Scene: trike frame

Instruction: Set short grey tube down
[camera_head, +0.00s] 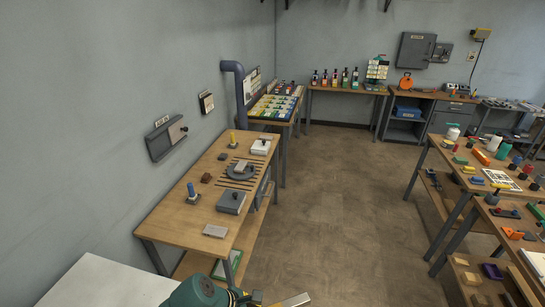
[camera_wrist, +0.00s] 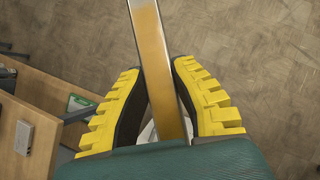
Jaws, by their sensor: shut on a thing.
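The short grey tube (camera_wrist: 147,38) is a straight, square-edged metal bar with a brownish sheen on its face. In the wrist view it runs from between my fingers up past the top edge. My gripper (camera_wrist: 158,80), with yellow ridged fingers and dark inner pads, is shut on it from both sides. In the head view my gripper (camera_head: 246,298) is at the bottom edge, and the tube (camera_head: 292,301) sticks out to its right, above the floor. The tube's near end is hidden by my gripper.
A wooden workbench (camera_head: 177,216) stands at left, holding a grey box (camera_head: 231,201), a flat grey block (camera_head: 215,231) and a round dark plate (camera_head: 241,172). A white tabletop (camera_head: 105,283) is at bottom left. Cluttered benches stand at right. The middle floor (camera_head: 330,200) is clear.

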